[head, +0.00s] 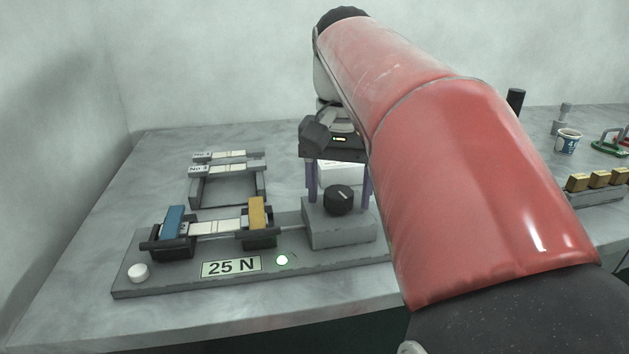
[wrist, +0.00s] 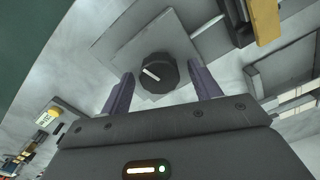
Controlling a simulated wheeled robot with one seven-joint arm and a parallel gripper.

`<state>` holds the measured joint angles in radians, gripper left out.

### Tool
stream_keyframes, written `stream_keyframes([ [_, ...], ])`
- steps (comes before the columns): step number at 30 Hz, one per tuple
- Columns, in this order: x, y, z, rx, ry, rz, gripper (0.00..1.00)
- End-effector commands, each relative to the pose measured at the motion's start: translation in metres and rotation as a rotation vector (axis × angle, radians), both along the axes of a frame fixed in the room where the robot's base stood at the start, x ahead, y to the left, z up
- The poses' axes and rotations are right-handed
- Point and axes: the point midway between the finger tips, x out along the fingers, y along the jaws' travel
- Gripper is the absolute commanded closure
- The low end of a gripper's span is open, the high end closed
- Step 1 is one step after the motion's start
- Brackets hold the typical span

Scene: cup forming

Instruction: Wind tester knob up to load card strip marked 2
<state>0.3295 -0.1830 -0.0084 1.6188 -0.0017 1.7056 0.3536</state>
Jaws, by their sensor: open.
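Behind the tester, a grey rack (head: 228,189) holds labelled pale strips. A white button (head: 138,272) is at the plate's left front. Farther right are a cup (head: 568,141), a green-based device (head: 610,146) and several brass blocks (head: 599,178). My red arm hides the middle bench.

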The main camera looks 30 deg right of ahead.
Motion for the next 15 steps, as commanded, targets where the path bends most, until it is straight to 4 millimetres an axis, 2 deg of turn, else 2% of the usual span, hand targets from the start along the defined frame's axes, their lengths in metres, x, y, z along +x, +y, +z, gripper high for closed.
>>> stream_keyframes([
  [4,0.001,0.000,0.011,-0.001,-0.003,0.000,0.37],
  [15,0.001,0.000,0.067,-0.001,-0.002,0.000,0.37],
])
